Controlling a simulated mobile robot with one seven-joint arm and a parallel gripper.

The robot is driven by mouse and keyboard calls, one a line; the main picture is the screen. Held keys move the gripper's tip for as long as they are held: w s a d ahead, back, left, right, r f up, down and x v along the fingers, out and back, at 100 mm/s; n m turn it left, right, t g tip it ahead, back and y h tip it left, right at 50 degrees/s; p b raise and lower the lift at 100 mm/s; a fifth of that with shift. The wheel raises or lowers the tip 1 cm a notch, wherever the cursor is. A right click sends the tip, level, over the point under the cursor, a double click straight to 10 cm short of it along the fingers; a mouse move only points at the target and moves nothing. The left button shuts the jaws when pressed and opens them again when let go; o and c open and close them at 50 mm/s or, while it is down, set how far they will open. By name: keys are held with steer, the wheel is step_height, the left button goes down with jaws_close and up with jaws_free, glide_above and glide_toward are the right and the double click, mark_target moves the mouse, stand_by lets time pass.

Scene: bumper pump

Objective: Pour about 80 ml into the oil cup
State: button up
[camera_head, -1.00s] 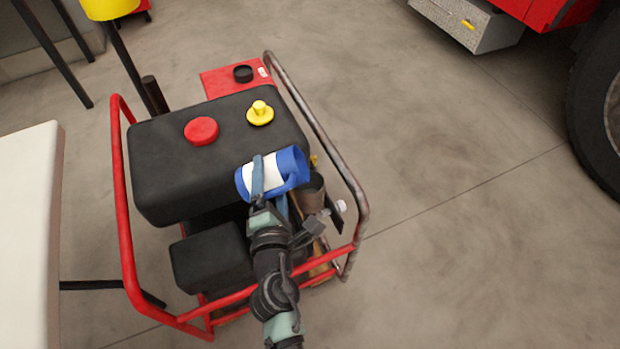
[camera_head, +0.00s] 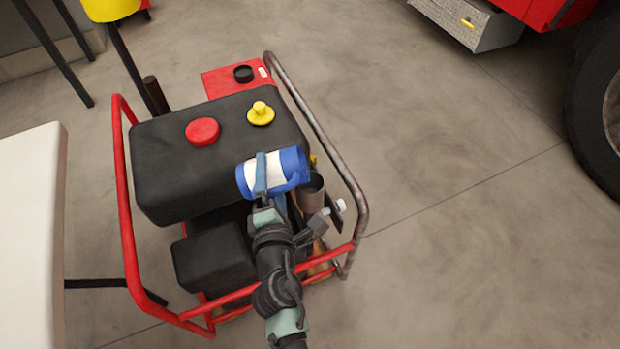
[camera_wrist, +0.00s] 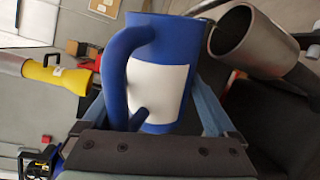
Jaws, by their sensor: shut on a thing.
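A blue jug (camera_head: 292,168) with a white label lies tipped on its side in the head view, its mouth end toward the right. My gripper (camera_head: 268,190) is shut on it, with a finger across the label. In the wrist view the jug (camera_wrist: 180,35) fills the middle, with its blue handle on the left. The grey metal oil cup (camera_head: 313,194) stands just right of and below the jug's mouth end. In the wrist view the cup (camera_wrist: 250,42) is open and close beside the jug. I cannot see any liquid or the level in either.
The pump has a black tank (camera_head: 165,165) with a red cap (camera_head: 202,131) and a yellow cap (camera_head: 261,115). A red and bare-metal tube frame (camera_head: 330,145) surrounds it. A white table (camera_head: 30,230) stands at left. The floor at right is clear up to a large tyre (camera_head: 595,110).

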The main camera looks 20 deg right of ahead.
steer(key=shift+d+r+m+p, duration=0.15)
steer(key=shift+r+m+p, duration=0.45)
steer(key=shift+p, duration=0.15)
stand_by(1.6)
steer(key=shift+f+m, duration=0.15)
steer(key=shift+m, duration=0.15)
stand_by(0.4)
steer(key=f+n+b, duration=0.1)
steer(key=b, duration=0.1)
steer(key=a+f+n+b, duration=0.1)
steer(key=b, duration=0.1)
steer(key=shift+w+f+n, duration=0.1)
steer(key=shift+f+n, duration=0.3)
steer(key=shift+d+r+n+h+p, duration=0.1)
steer(key=shift+r+n+h+p, duration=0.3)
steer(key=shift+n, duration=0.4)
steer(key=shift+r+n, duration=0.25)
steer(key=shift+n, duration=0.45)
